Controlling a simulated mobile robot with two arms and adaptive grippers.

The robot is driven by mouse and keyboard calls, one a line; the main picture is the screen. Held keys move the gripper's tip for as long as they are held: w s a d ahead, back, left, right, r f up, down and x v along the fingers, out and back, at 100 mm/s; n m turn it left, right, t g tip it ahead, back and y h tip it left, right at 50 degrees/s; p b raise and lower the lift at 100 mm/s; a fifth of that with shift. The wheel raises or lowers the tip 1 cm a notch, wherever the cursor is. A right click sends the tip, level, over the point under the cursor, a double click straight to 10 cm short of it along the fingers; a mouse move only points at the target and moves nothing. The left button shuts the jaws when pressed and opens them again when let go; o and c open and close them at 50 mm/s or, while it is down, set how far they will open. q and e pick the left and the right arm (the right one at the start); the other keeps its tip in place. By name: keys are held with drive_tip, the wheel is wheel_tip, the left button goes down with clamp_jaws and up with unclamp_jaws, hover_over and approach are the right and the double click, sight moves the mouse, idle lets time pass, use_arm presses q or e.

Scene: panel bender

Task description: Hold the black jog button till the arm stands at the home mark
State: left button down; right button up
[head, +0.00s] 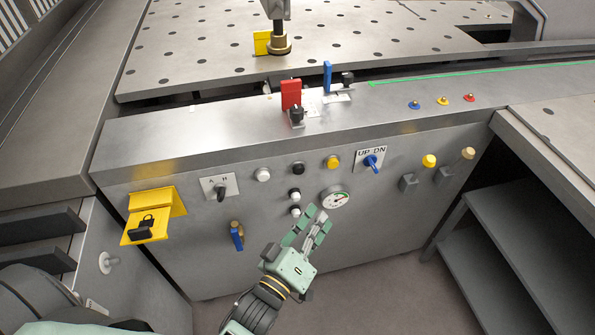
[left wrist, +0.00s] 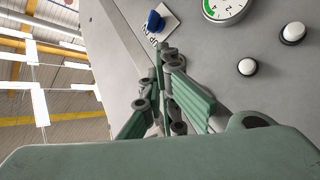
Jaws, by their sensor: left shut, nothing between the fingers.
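The black jog button (head: 298,168) is on the machine's front panel, between a white button (head: 263,175) and a yellow button (head: 333,161). My left gripper (head: 317,214) is shut and empty, in front of the panel below the black button and close to the gauge. Its fingers (left wrist: 166,55) point at the panel in the left wrist view. I cannot tell whether they touch it. My right gripper is out of view.
A gauge (head: 336,201) and a blue UP/DN switch (head: 371,162) are near the gripper; both show in the left wrist view. Two small white-capped buttons (head: 295,195) are beside it. Shelves (head: 490,220) stand right.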

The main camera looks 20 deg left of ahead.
sight(299, 170)
use_arm(q)
drive_tip(key=w+a+b, duration=0.1)
drive_tip(key=w+a, duration=0.4)
drive_tip(key=w, duration=0.2)
drive_tip(key=shift+w, duration=0.15)
idle(1.6)
drive_tip(key=shift+w+a, duration=0.2)
drive_tip(key=shift+w, duration=0.15)
drive_tip(key=shift+w+a, duration=0.25)
drive_tip(key=shift+w, duration=0.15)
idle(0.6)
idle(3.5)
drive_tip(key=shift+s+d+p, duration=0.4)
drive_tip(key=shift+s+d, duration=0.1)
drive_tip(key=shift+s, duration=0.25)
